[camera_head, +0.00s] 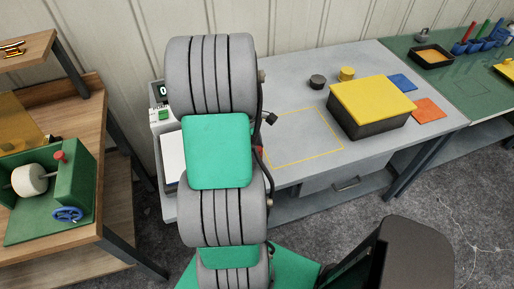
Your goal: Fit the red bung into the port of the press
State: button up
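A small patch of red (259,150) shows at the right edge of my arm, over the grey bench; it is mostly hidden and I cannot tell if it is the red bung. On the wooden bench at the left stands a green machine (75,185) with a pale roller, a blue handwheel (68,214) and a red knob (60,157) on top. I cannot tell if this is the press, and no port is clear to see. My arm fills the middle of the view and hides part of the grey bench. My gripper does not show.
The grey bench (300,80) holds a yellow-lidded dark box (372,103), black and yellow round pieces, and blue and orange squares. A yellow outline (303,138) marks an empty area. A white device with a display (160,115) is partly hidden. A green bench stands at right.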

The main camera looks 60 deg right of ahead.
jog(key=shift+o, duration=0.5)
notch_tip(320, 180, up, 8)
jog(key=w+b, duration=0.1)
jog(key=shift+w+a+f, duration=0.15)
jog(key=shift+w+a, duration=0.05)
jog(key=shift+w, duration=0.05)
